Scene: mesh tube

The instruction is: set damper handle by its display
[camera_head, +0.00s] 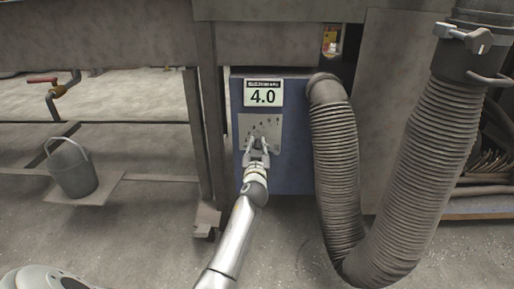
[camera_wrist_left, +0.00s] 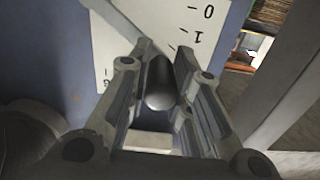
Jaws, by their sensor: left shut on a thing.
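The display (camera_head: 263,93) on the blue cabinet (camera_head: 290,165) reads 4.0. Below it is a light scale plate (camera_head: 262,127) with small marks. My left gripper (camera_head: 257,147) is at the lower part of this plate and hides most of the handle in the head view. In the left wrist view, the dark rounded damper handle (camera_wrist_left: 160,84) sits between the two fingers of my left gripper (camera_wrist_left: 163,95), which is shut on it. The scale plate (camera_wrist_left: 190,22) appears there with the numbers 0 and 1, upside down. My right gripper is not in view.
A thick ribbed hose (camera_head: 338,170) runs from the cabinet's top right down to the floor and up to a dark collar (camera_head: 475,50). A metal post (camera_head: 207,120) stands close left of the cabinet. A grey bucket (camera_head: 73,170) stands at far left.

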